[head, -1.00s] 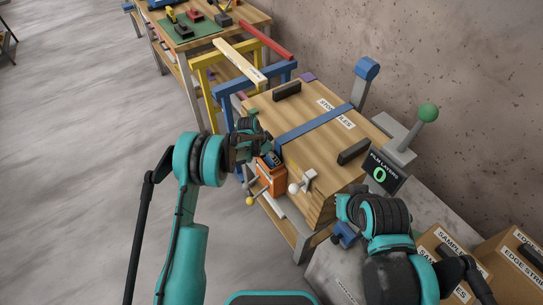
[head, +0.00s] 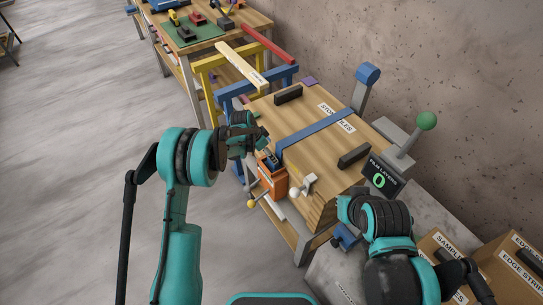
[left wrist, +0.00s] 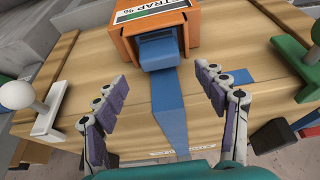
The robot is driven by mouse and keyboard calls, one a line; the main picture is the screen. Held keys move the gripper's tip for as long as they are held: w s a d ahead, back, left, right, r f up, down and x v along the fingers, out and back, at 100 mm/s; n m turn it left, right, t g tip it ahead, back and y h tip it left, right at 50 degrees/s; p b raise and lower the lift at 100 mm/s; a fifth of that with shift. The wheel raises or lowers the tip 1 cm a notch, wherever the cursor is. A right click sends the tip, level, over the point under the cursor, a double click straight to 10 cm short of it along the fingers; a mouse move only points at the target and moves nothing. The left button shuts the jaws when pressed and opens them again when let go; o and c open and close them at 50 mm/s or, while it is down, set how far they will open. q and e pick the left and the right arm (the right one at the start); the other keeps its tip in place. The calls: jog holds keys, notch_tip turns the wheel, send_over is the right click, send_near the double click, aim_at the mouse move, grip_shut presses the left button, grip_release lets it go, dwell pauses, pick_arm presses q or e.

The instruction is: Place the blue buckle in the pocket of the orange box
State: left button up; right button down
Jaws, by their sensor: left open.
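The orange box (head: 272,184) is on the near side of the wooden case. It also shows at the top of the left wrist view (left wrist: 128,42), with a strap label. The blue buckle (left wrist: 157,51) sits at the box's opening, partly inside it; how deep it sits is hidden. The buckle also shows at the box top in the head view (head: 271,161). A blue strap (left wrist: 174,100) runs from it across the wood. My left gripper (left wrist: 161,88) is open and empty, its fingers apart on either side of the strap. My right gripper (head: 346,232) is low at the case's right end, its fingers unclear.
A small display (head: 381,178) reads 0. Cardboard boxes (head: 445,255) are at lower right. A blue trestle (head: 252,82) and a workbench stand beyond; open floor lies left.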

pick_arm(q)
jog(key=p+v, duration=0.1)
jog(key=v, duration=0.4)
jog(key=shift+s+a+r, duration=0.1)
jog(key=shift+a+r, duration=0.05)
jog(key=shift+r, duration=0.1)
jog(key=s+a+r+n+t+y, duration=0.1)
jog(key=s+a+r+n, duration=0.25)
jog(key=s+r, duration=0.45)
jog(key=s+a+r+n+t+y, duration=0.15)
jog(key=s+a+r, duration=0.35)
jog(key=r, duration=0.6)
jog(key=s+a+n+t, duration=0.1)
jog(key=s+a+n, duration=0.1)
jog(key=s, duration=0.8)
jog(key=s+a+n+t+y, duration=0.1)
jog(key=s+a+n, duration=0.2)
jog(key=s, duration=0.7)
jog(key=shift+a+n, duration=0.2)
jog(key=shift+n, duration=0.4)
jog(key=shift+r, duration=0.15)
jog(key=shift+f+b, duration=0.9)
jog(key=shift+b, duration=0.1)
